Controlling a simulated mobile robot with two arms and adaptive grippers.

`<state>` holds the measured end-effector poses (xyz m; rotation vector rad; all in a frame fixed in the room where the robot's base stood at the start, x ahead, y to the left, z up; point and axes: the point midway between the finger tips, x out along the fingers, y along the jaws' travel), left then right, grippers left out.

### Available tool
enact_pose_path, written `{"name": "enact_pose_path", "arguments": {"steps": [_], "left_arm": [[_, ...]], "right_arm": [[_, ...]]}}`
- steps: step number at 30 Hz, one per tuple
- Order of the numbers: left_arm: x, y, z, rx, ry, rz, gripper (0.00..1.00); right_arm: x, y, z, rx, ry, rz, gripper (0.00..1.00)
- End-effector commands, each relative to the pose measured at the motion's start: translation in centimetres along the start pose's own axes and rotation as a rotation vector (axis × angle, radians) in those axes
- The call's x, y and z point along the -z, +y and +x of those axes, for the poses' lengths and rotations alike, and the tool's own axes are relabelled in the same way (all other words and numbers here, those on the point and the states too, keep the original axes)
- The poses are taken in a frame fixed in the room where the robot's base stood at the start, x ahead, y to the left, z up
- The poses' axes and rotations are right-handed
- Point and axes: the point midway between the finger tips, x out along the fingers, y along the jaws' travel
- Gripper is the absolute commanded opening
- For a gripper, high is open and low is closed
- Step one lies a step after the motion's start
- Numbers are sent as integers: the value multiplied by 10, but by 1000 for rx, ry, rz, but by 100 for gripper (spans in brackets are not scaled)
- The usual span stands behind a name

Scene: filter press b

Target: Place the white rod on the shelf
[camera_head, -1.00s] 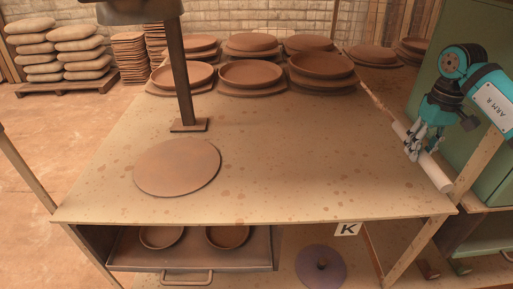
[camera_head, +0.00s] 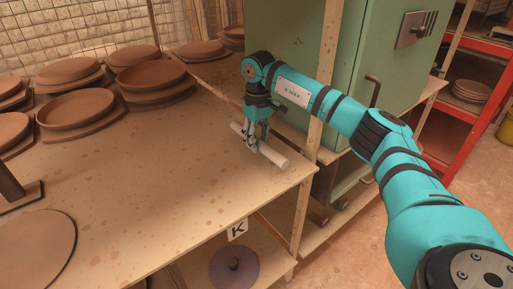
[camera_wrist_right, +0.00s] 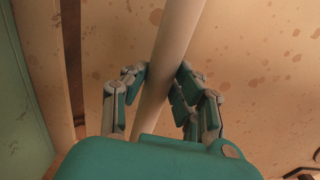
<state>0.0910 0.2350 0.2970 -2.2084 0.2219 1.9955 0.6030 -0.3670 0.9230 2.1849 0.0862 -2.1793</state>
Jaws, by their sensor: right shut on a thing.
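The white rod (camera_head: 273,155) is a plain, pale cylinder at the right edge of the wooden table, slanting down to the right. My right gripper (camera_head: 250,140) is shut on it from above. In the right wrist view the rod (camera_wrist_right: 179,35) runs between the gripper's fingers (camera_wrist_right: 162,76) and out past the top of the picture. I cannot tell whether the rod touches the tabletop. Red shelving (camera_head: 464,128) with stacked plates stands at the far right; a lower shelf (camera_head: 199,270) lies under the table. My left gripper is out of view.
The table (camera_head: 150,190) is bare around the rod; clay plates (camera_head: 75,108) stand on its far left. A wooden post (camera_head: 326,80) and a green cabinet (camera_head: 290,35) stand close behind my right arm. A purple disc (camera_head: 232,272) lies below, near the "K" sign (camera_head: 237,229).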

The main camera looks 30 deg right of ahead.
Motion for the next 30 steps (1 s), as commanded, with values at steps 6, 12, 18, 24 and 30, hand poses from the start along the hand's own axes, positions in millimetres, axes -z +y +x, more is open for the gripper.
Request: {"name": "enact_pose_path", "arguments": {"steps": [6,12,18,24,30], "left_arm": [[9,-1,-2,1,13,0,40],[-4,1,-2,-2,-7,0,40],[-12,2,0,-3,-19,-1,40],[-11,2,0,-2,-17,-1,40],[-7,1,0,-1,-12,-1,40]], "right_arm": [[-1,0,29,0,-2,-1,0],[0,0,31,0,0,0,0],[0,0,36,0,0,0,0],[0,0,35,0,-1,0,51],[0,0,35,0,-1,0,51]]}}
